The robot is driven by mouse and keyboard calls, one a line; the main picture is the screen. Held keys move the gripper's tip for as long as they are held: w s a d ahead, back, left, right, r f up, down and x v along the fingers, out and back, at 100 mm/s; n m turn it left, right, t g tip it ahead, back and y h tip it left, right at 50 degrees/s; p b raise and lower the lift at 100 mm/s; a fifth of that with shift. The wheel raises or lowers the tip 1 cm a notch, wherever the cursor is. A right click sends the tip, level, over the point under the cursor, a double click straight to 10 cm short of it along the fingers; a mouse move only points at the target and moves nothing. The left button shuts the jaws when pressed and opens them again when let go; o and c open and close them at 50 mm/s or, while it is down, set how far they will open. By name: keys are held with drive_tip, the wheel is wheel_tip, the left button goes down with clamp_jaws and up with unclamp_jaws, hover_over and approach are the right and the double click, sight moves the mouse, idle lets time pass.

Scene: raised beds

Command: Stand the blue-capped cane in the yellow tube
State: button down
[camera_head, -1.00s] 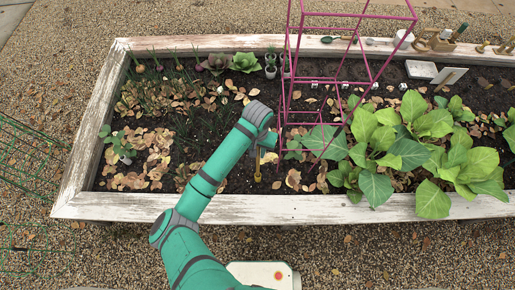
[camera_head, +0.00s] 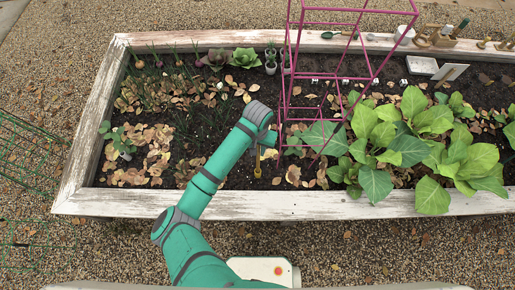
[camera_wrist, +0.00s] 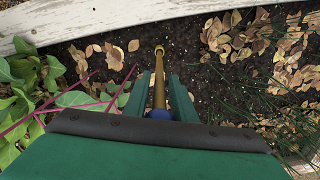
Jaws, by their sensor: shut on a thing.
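My gripper (camera_wrist: 154,98) is shut on the blue-capped cane, just below its cap. The blue cap (camera_wrist: 160,114) shows between the fingers in the wrist view. The tan cane (camera_wrist: 159,80) runs away from the fingers, down toward the soil. At its far end is a yellow ring-like piece (camera_wrist: 159,49), which looks like the mouth of the yellow tube; I cannot tell whether the cane's tip is inside it. In the head view, my gripper (camera_head: 266,142) is over the bed's front part, with a short yellow upright piece (camera_head: 258,164) under it. The cap is hidden there.
A magenta frame (camera_head: 282,100) stands close to the right of my gripper. Big leafy plants (camera_head: 400,145) fill the bed further right. The white wooden bed edge (camera_head: 290,206) runs along the front. Dark soil with dry leaves lies left of the gripper.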

drive_tip(key=shift+f, duration=0.6)
idle(0.5)
drive_tip(key=c, duration=1.4)
unclamp_jaws()
drive_tip(key=shift+r, duration=0.1)
drive_tip(key=shift+r, duration=6.4)
